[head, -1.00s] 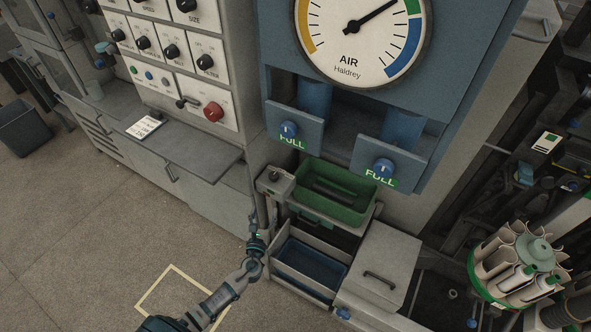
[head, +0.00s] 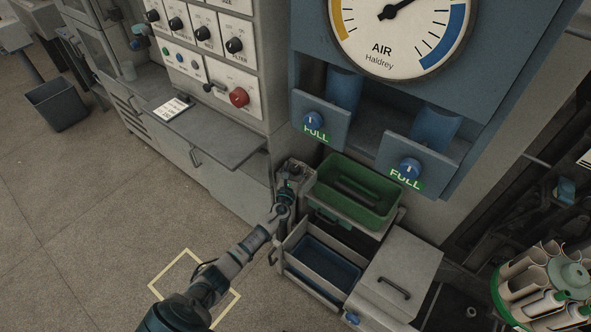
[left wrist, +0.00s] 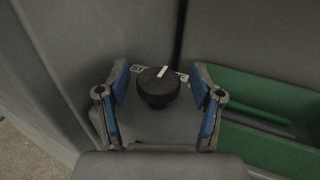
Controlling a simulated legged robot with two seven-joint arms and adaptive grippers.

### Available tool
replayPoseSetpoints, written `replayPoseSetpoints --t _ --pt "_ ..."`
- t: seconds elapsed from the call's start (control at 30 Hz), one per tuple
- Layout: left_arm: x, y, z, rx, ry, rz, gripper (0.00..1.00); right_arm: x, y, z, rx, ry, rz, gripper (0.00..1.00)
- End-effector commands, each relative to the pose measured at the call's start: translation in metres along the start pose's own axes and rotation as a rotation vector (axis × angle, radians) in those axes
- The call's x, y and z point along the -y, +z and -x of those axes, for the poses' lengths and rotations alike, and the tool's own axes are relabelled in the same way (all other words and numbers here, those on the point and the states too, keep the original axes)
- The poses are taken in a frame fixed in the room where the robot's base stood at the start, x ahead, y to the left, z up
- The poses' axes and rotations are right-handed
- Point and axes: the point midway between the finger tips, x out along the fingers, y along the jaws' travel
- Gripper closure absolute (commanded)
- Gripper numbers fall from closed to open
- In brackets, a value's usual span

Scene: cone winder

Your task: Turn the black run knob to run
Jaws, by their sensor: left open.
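The black run knob (left wrist: 158,87) sits on top of a small grey box (left wrist: 150,122) in the left wrist view. Its white pointer line is aimed up and slightly right. White labels (left wrist: 138,69) show behind it, partly hidden and too small to read. My left gripper (left wrist: 158,90) is open, with one blue-padded finger on each side of the knob and a gap on both sides. In the head view my left gripper (head: 291,172) is over the grey box and hides the knob. My right gripper is not in view.
A green tray (head: 392,213) stands right beside the box, with a blue bin (head: 318,268) below. A grey lidded box (head: 412,262) is further right. A control panel with a red knob (head: 239,97) is at the left. Open floor lies at the lower left.

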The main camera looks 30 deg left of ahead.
Motion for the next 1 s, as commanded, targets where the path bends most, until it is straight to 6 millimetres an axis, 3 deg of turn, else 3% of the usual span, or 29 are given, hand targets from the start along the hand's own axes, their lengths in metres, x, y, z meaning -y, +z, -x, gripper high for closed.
replayPoseSetpoints --t 0.3,0.53,1.0 --pt "-0.004 -0.0011 -0.0035 -0.002 0.0 0.006 0.36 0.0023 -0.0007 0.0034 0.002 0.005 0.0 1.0" --pt "-0.004 -0.0013 -0.0032 -0.002 0.001 0.005 0.93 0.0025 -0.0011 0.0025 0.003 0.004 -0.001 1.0" --pt "-0.0041 -0.0022 -0.0024 -0.003 -0.004 0.003 0.93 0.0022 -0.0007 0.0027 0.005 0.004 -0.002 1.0"
